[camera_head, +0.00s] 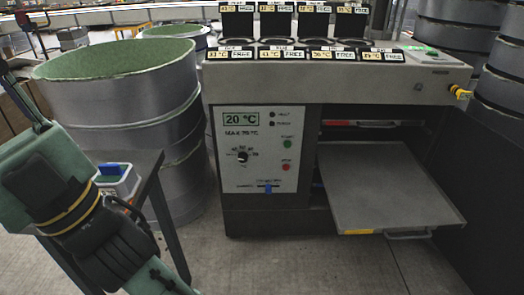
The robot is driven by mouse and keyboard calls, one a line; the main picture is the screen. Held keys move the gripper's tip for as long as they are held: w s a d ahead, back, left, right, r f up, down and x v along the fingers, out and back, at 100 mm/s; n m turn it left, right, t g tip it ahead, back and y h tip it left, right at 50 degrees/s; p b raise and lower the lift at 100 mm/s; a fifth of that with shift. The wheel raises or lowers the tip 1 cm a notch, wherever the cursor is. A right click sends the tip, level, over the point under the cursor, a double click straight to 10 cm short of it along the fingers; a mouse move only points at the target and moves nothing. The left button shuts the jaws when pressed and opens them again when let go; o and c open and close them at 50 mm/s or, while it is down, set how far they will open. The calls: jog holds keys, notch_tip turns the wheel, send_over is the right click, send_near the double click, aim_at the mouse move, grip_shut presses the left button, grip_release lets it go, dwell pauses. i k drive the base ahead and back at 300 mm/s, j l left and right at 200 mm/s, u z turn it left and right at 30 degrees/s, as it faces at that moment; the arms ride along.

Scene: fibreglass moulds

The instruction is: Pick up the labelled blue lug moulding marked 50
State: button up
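A small white and blue container (128,187) stands on a dark table at the left, partly hidden behind my arm. Something blue and something green show at its top (110,170), too small to tell apart. I cannot make out a blue lug moulding or a mark 50 on anything. My arm, green and black, fills the lower left. I cannot make out my gripper's fingertips in this view.
A grey machine (255,150) with a 20 °C panel and an extended lower shelf (385,190) stands centre right. Its top has several slots labelled FREE. Large metal drums (120,110) stand behind the dark table (150,165). Bare floor (300,265) lies in front.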

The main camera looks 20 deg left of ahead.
aim_at(120, 179)
jog(key=u, duration=1.45)
